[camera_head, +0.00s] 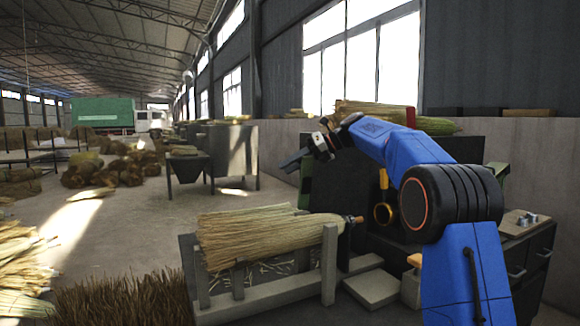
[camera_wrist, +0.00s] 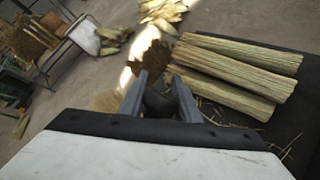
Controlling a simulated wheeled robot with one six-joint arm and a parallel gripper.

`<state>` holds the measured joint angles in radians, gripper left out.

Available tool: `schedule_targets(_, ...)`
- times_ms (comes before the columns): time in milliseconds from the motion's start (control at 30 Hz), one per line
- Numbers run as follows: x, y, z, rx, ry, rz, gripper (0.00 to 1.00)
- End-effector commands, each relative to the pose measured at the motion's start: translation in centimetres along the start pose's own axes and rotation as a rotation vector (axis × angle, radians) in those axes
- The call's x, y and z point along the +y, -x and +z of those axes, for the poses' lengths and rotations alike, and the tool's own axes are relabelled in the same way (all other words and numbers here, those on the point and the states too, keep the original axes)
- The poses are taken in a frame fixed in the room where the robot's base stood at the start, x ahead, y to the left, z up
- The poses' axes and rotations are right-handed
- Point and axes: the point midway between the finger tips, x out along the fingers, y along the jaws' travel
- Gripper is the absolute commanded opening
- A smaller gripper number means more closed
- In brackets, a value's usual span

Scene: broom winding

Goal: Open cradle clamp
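A pale grey cradle (camera_head: 329,262) with upright posts stands at the front centre of the head view. A straw broom bundle (camera_head: 262,236) lies across it, its dark tied end pointing right. I cannot make out a separate clamp on the cradle or tell whether one is open. My gripper (camera_head: 290,160) is raised above and behind the cradle, apart from it and pointing left. The cradle is not recognizable in the wrist view.
Straw bundles (camera_wrist: 236,72) lie on a dark surface at the right of the wrist view. A grey metal bin (camera_head: 237,150) stands farther back. Loose straw (camera_head: 25,265) piles at left; open floor lies beyond.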

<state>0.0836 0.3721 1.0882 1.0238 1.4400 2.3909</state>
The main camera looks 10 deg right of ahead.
Motion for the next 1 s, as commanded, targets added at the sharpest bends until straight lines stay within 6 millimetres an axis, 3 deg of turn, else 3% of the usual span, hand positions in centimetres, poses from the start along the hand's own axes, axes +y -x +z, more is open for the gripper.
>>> schedule_targets(33, -1.4, -0.3, -0.7, 0.010, -0.015, -0.007, 0.35)
schedule_targets(100, -1.3, -0.3, -0.7, 0.010, -0.015, -0.006, 0.46)
schedule_targets(1000, -0.2, 0.1, -0.4, 0.008, -0.007, -0.003, 0.46)
